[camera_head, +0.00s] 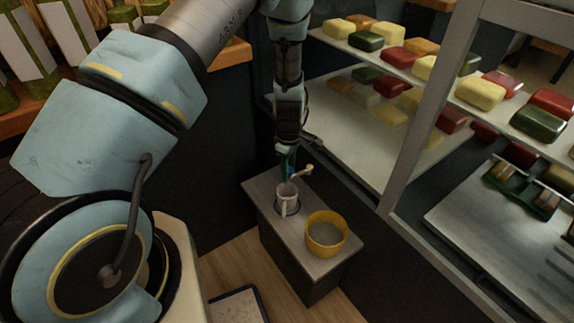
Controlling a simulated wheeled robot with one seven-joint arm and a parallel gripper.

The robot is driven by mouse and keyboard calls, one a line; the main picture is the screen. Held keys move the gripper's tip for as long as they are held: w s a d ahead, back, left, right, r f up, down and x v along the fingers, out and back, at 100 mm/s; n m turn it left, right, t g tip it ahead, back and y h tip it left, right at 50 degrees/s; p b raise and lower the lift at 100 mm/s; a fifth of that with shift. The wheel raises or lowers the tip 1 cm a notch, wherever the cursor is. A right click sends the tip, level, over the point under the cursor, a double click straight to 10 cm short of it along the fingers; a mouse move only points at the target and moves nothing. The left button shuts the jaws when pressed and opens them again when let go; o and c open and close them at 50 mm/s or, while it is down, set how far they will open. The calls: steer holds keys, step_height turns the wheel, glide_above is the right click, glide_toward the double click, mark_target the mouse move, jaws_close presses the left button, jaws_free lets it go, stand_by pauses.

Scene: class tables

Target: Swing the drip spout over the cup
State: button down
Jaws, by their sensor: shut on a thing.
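A white cup (287,199) with a handle stands upright on a small grey-topped stand, with a dark ring around its base. A beige, knobbed piece that looks like the drip spout (302,174) shows just above and right of the cup. My gripper (288,167) points down behind the cup's rim and is shut on the spout. The fingers are small and dark, and the exact grip point is hard to see. I cannot tell whether the spout's outlet lies over the cup's mouth.
A yellow bowl (326,234) with grey contents stands on the grey-topped stand (262,190), right of the cup. A glass-fronted display case (388,205) with coloured blocks on shelves is close on the right.

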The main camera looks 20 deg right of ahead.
steer(key=shift+s+n, duration=0.45)
steer(key=shift+n, duration=0.15)
steer(key=shift+d, duration=0.1)
steer(key=c, duration=0.6)
jaws_free()
steer(key=shift+o, duration=0.2)
step_height(320, 180, up, 11)
steer(key=shift+b, duration=0.35)
steer(key=shift+f, duration=0.1)
